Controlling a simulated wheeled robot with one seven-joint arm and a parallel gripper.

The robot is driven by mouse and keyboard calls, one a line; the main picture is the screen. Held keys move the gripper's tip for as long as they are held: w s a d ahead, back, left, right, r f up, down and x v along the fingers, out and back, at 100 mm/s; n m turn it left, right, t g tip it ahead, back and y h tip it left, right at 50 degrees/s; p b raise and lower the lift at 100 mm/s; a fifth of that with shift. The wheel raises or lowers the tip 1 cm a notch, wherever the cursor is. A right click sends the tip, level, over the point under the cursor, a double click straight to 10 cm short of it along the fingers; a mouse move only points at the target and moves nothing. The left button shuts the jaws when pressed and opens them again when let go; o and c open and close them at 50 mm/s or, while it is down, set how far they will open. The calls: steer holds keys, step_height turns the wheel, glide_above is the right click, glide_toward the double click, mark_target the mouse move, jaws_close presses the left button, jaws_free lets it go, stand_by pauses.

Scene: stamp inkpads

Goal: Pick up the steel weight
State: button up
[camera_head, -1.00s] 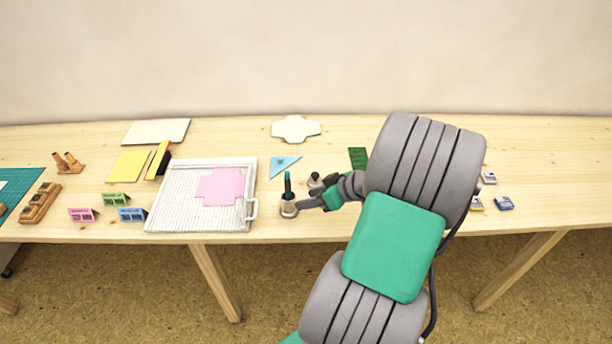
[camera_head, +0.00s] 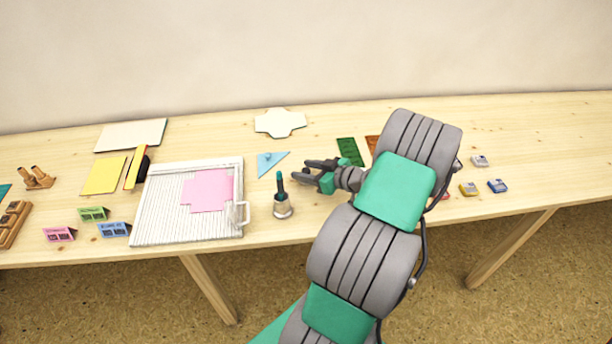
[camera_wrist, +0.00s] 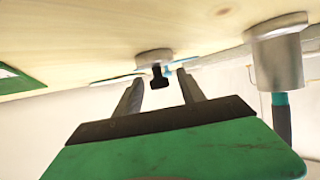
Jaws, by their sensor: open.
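The steel weight (camera_wrist: 153,56), a squat grey disc with a black knob (camera_wrist: 158,77), stands on the table in the wrist view, which shows the scene upside down. The knob appears in the gap between my two fingers, and neither finger visibly grips it. In the head view I cannot clearly make the weight out from the fingers. My gripper (camera_head: 299,171) is open, low over the table, its fingers pointing left. It also shows in the wrist view (camera_wrist: 160,84).
A steel holder (camera_head: 283,211) with a green-handled tool stands close by, left and nearer; it also shows in the wrist view (camera_wrist: 277,62). A blue set square (camera_head: 272,163) lies behind it. A white trimmer (camera_head: 160,222) with pink card (camera_head: 207,190) is left. Inkpads (camera_head: 468,188) lie right.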

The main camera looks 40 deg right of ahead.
steer(key=shift+c, duration=0.2)
jaws_close()
stand_by(0.5)
